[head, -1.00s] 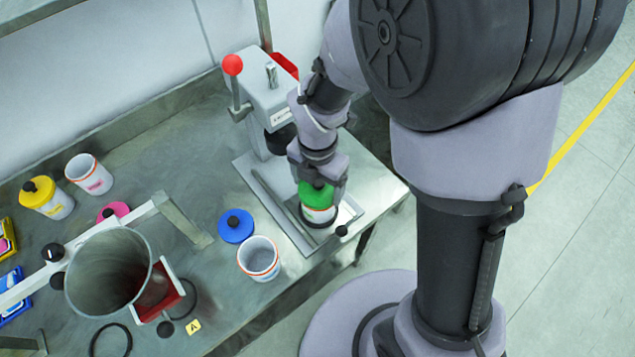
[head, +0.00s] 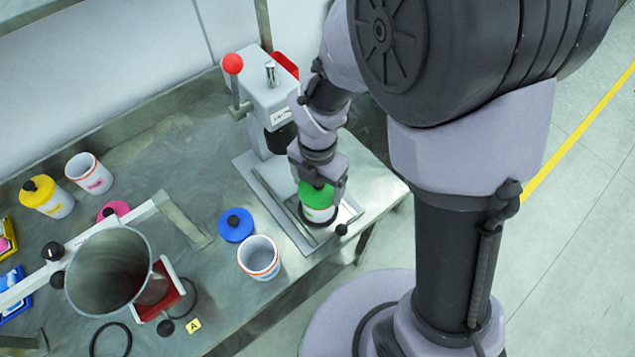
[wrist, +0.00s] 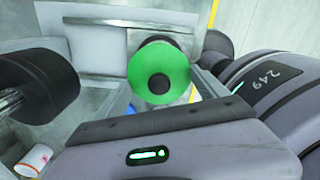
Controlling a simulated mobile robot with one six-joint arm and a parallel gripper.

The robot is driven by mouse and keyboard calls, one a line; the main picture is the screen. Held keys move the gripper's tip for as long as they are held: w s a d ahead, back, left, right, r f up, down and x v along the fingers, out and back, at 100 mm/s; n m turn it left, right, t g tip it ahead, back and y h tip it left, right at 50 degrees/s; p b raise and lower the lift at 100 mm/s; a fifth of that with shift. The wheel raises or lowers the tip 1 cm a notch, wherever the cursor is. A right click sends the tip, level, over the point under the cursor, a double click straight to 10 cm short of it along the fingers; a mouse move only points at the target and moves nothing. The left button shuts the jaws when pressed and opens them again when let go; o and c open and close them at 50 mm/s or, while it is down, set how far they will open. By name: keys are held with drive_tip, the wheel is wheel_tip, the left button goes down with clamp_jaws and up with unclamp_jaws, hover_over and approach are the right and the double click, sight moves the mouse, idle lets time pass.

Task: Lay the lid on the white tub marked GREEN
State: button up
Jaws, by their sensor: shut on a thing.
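My gripper (head: 320,180) is shut on the green lid (head: 316,196) and points down at the press base. The lid also shows as a green disc with a dark knob in the wrist view (wrist: 178,65). The tub's label cannot be read. The fingertips are partly hidden around the knob.
The grey press (head: 268,95) with a red-knobbed lever stands just behind. An open white tub (head: 259,257) and a blue lid (head: 236,225) are to the left. The drum (head: 108,270) is further left. A yellow-lidded tub (head: 47,197) and a pink-marked tub (head: 90,174) stand at the far left.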

drive_tip(key=shift+f, duration=0.15)
idle(0.5)
drive_tip(key=o, duration=1.2)
wheel_tip(320, 180, up, 7)
drive_tip(key=p, duration=0.6)
drive_tip(key=shift+p, duration=0.35)
